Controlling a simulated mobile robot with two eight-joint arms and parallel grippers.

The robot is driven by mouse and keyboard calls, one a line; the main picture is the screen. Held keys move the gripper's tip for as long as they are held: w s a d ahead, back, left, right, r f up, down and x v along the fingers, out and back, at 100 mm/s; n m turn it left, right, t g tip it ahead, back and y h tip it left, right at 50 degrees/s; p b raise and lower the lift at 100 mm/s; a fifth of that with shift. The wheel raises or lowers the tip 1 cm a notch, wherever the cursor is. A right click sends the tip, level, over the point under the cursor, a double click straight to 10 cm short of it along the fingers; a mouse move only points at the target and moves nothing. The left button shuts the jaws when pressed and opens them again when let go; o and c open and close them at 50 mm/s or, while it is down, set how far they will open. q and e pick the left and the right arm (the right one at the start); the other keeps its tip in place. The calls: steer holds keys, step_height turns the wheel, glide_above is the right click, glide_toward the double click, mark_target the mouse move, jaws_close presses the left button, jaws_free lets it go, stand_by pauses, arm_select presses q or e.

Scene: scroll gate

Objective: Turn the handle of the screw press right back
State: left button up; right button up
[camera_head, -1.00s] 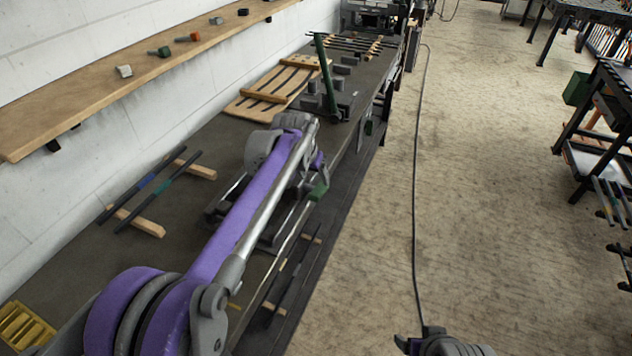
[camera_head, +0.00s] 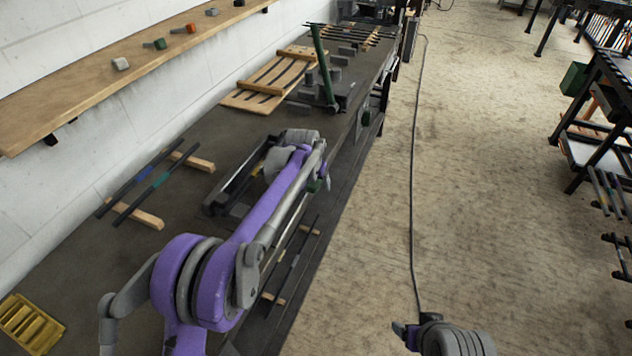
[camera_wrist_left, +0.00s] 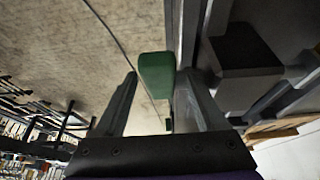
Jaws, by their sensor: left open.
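The screw press is mostly hidden behind my left arm in the head view; a dark long frame (camera_head: 222,192) on the bench beside the arm may be part of it. A green handle grip (camera_wrist_left: 157,72) shows in the left wrist view; a bit of green (camera_head: 314,186) also shows by the gripper in the head view. My left gripper (camera_wrist_left: 157,88) is open, one finger on each side of the green grip, with a gap at the left; whether the right finger touches it I cannot tell. My right gripper (camera_head: 404,332) is low in the head view, over the floor; its jaws are unclear.
A tall green lever (camera_head: 322,65) stands farther along the bench, with a slatted wooden board (camera_head: 268,88) near it. Rods on wooden blocks (camera_head: 150,180) lie at left, a yellow tray (camera_head: 28,325) at lower left. A wall shelf (camera_head: 90,85) runs above.

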arm_select(q)
steer(key=shift+c, duration=0.3)
jaws_close()
arm_select(e)
steer(key=shift+f, duration=0.15)
arm_select(q)
steer(key=shift+s+a+f+t+b, duration=0.1)
steer(key=shift+s+f+t+b, duration=0.1)
steer(key=shift+t+b, duration=0.55)
steer(key=shift+f+t+h+b, duration=0.1)
steer(key=shift+t+h+b, duration=0.5)
steer(key=shift+t+b, duration=0.35)
steer(key=shift+t+h+b, duration=0.5)
steer(key=shift+t+b, duration=0.5)
steer(key=shift+t, duration=0.6)
arm_select(e)
step_height(320, 180, down, 6)
steer(key=s, duration=0.1)
steer(key=shift+s+f, duration=0.2)
steer(key=shift+s, duration=0.2)
